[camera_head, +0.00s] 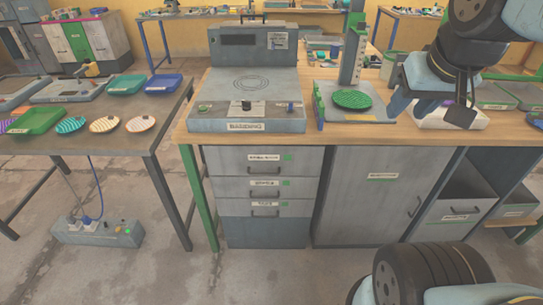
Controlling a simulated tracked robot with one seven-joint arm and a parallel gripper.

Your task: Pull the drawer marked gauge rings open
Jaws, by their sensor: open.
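A stack of grey drawers stands under the left part of the wooden bench. The top drawer (225,158), second drawer (225,184) and third drawer (225,207) each have a dark bar handle, a white label and a green mark. The label print is too small to read surely, so I cannot tell which one says gauge rings. All three fronts look closed and flush. My gripper (432,108) is open above the right part of the bench top, well to the right of and above the drawers, touching none of them. Its fingertips are partly hard to make out.
A grey machine (250,118) stands on the bench above the drawers. A stand with a green disc (352,99) is beside it. A grey cupboard (365,205) adjoins the drawers. A side table (100,150) holds trays and discs. The floor (270,275) before the drawers is clear.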

